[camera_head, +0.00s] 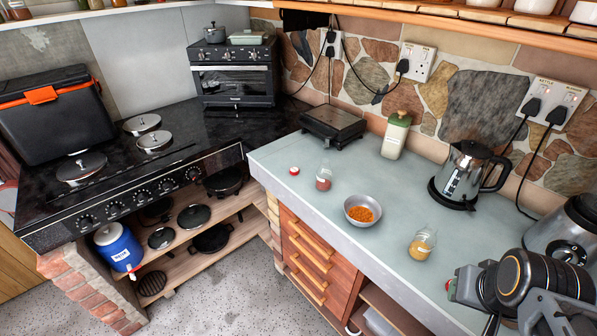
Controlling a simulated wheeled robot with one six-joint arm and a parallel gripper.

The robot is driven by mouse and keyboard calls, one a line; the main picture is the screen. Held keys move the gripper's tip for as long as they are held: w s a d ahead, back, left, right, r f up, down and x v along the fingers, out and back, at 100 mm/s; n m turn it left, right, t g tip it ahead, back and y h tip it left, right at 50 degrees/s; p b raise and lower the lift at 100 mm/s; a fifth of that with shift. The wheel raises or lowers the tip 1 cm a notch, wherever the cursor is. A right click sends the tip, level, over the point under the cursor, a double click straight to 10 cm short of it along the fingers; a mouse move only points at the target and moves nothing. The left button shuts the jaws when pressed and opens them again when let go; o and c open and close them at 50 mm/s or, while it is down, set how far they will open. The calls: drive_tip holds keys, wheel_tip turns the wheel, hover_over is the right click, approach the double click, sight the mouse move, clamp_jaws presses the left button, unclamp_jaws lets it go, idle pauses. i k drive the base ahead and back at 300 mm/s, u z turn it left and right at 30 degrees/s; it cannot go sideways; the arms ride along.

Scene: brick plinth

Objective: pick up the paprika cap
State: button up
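A small red and white cap (294,171), which looks like the paprika cap, lies on the grey-green counter (300,215) near its left edge. An open clear jar with red powder (324,181), likely the paprika jar, stands just right of it. My dark arm is at the lower right, far from the cap. Its fingers cannot be made out clearly, so whether my gripper is open or shut does not show. A small red and green thing (450,287) shows beside my arm; I cannot tell what it is.
A bowl of orange food (362,213) and a jar with yellow contents (421,246) stand between my arm and the cap. A kettle (462,175), a green-topped bottle (395,136) and a black appliance (333,124) line the back.

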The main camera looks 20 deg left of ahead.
sight(294, 170)
drive_tip(key=u, duration=1.05)
